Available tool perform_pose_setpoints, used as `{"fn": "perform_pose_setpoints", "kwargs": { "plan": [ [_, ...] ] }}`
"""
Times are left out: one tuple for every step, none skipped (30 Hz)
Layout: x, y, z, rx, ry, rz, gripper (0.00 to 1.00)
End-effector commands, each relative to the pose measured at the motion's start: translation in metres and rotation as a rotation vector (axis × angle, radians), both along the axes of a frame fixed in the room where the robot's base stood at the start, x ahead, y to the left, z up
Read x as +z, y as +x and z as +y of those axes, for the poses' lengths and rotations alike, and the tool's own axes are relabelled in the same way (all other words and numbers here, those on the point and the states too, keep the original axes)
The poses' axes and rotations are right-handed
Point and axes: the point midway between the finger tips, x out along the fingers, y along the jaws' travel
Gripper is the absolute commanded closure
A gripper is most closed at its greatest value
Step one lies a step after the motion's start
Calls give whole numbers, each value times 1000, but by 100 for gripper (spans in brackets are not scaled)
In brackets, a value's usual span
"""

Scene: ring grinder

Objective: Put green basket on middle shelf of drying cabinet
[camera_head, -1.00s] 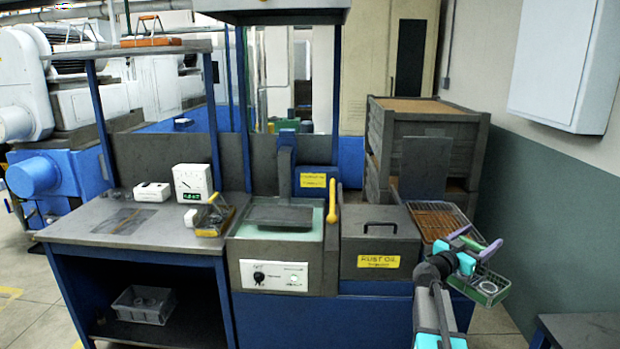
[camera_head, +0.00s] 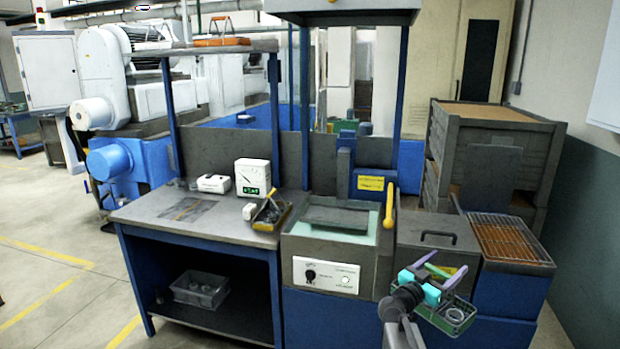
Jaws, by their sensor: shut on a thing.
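The green basket (camera_head: 455,316) is a small wire basket with metal rings in it, in the lower right of the head view. My gripper (camera_head: 444,274) is shut on it and holds it up in front of the rust oil tank (camera_head: 440,236). The gripper's cyan and purple parts cover some of the basket's upper side, so the exact grip is hard to see. I cannot pick out a drying cabinet with shelves for certain in this view.
A workbench (camera_head: 150,217) with a meter (camera_head: 252,178) stands left of centre, a grey bin (camera_head: 200,290) on its lower shelf. A washing unit (camera_head: 325,278) stands beside it. A wire drain rack (camera_head: 512,240) and stacked crates (camera_head: 492,150) are at right. Open floor (camera_head: 60,270) lies at left.

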Motion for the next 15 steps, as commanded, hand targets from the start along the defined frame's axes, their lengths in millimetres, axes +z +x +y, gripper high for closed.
{"fn": "perform_pose_setpoints", "kwargs": {
  "plan": [
    [-2,1,16,15,-2,0,81],
    [-4,1,24,22,-3,-1,81],
    [-7,1,34,31,-3,0,81],
    [-9,2,42,38,-3,0,81],
    [-11,2,50,46,-3,1,81],
    [-13,2,60,55,-3,1,81],
    [-15,2,68,62,-4,0,81],
    [-17,1,76,68,-4,0,81],
    [-19,0,86,77,-3,-1,81],
    [-21,0,94,85,-3,0,81],
    [-23,-1,101,91,-3,-1,81],
    [-26,-2,111,100,-3,0,81],
    [-28,-3,118,105,-3,0,81],
    [-29,-4,125,111,-3,-1,81],
    [-32,-6,136,120,-4,0,81]
  ]
}}
